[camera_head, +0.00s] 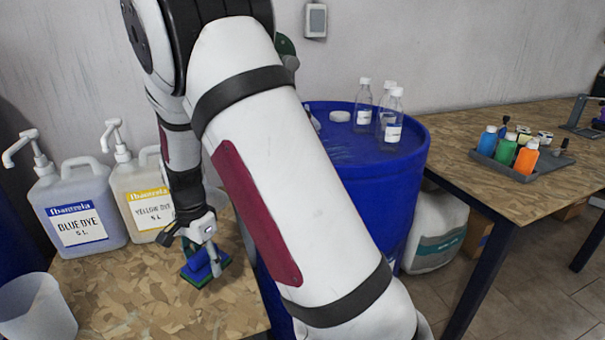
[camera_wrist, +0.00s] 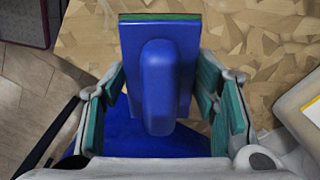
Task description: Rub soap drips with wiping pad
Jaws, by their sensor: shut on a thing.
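The wiping pad (camera_head: 204,268) is blue with a raised handle and a green layer underneath. It is at the right part of the left wooden table, and I cannot tell whether it touches the top. In the wrist view the pad (camera_wrist: 158,70) sits between the teal fingers of my gripper (camera_wrist: 160,100). My gripper (camera_head: 203,245) is shut on the pad, pointing down. Faint pale streaks (camera_head: 345,152) show on the blue drum's lid (camera_head: 335,138); I cannot tell whether they are soap drips. My arm hides part of the drum.
Blue and yellow dye jugs (camera_head: 75,210) (camera_head: 143,195) stand behind the pad, and a translucent beaker (camera_head: 37,308) is at the front left. Several clear bottles (camera_head: 393,118) stand on the drum lid. A tray of coloured bottles (camera_head: 520,160) is on the right table (camera_head: 500,200).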

